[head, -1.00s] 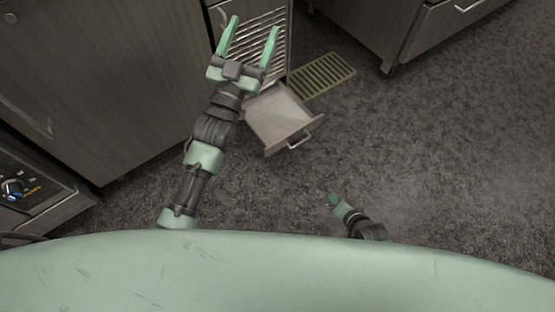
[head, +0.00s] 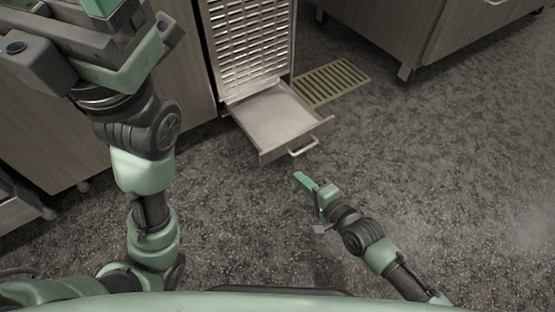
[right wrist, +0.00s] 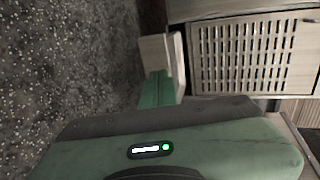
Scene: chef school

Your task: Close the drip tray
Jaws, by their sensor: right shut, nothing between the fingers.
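The drip tray (head: 270,118) is a shallow grey metal drawer, pulled out at the foot of a louvred metal unit. Its bar handle (head: 303,148) is on the front facing me. My right gripper (head: 302,182) is shut and empty, just in front of the tray and apart from it in the head view. In the right wrist view, the shut green fingers (right wrist: 158,90) point toward the pale tray (right wrist: 153,50); contact cannot be told there. My left gripper (head: 105,50) is large at the upper left, far from the tray, with its fingertips cut off by the frame.
The louvred panel (head: 248,45) rises behind the tray. A wooden cabinet (head: 165,85) stands to its left, and another cabinet (head: 385,30) is at the upper right. A yellowish floor grate (head: 335,82) lies right of the tray. The dark speckled floor in front is clear.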

